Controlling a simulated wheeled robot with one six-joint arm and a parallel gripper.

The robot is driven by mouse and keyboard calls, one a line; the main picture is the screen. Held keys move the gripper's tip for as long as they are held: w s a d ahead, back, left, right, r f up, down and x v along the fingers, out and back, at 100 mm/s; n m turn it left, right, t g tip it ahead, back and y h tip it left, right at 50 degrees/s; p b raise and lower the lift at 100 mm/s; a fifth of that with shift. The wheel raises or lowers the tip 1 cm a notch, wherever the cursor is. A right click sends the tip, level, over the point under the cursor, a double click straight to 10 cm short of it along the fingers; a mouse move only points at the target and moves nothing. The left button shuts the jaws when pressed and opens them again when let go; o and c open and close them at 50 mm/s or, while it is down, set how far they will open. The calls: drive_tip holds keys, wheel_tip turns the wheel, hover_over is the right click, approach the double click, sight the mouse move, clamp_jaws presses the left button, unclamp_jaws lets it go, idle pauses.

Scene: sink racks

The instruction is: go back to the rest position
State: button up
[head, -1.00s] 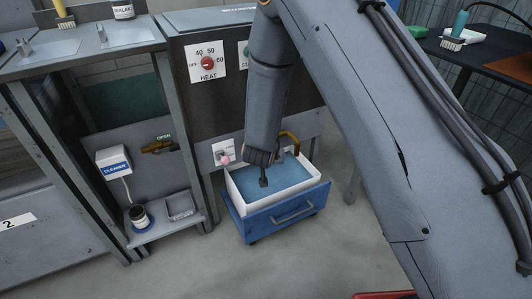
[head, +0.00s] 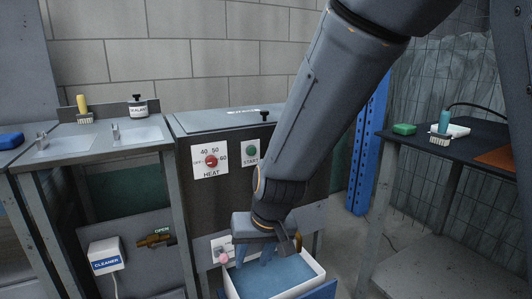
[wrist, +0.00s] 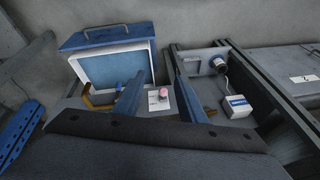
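My gripper (head: 254,256) hangs above the back part of the blue-water tray in the head view. In the wrist view its two blue fingers (wrist: 155,72) stand well apart with nothing between them, so it is open and empty. My arm comes down from the upper right in the head view and hides part of the steel cabinet's front.
A white tray (head: 232,285) with blue liquid (head: 275,278) sits below the cabinet (head: 235,185). Its blue drawer shows in the wrist view (wrist: 105,37). A cleaner box (head: 105,255) is at left; a dark table (head: 455,150) and blue post (head: 368,150) are at right.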

drive_tip(key=s+d+r+n+g+h, duration=0.1)
drive_tip(key=s+d+r+g, duration=0.15)
drive_tip(key=s+d, duration=0.45)
drive_tip(key=s+d+r+n+g+h, duration=0.15)
drive_tip(key=s+r, duration=0.25)
drive_tip(key=s, duration=0.6)
drive_tip(key=d+r+m+t+p, duration=0.1)
drive_tip(key=d+r+m+p, duration=0.4)
drive_tip(key=d+r+p, duration=0.9)
wheel_tip(320, 180, up, 3)
drive_tip(key=s+p, duration=0.1)
drive_tip(key=p, duration=0.8)
drive_tip(key=shift+f, duration=0.2)
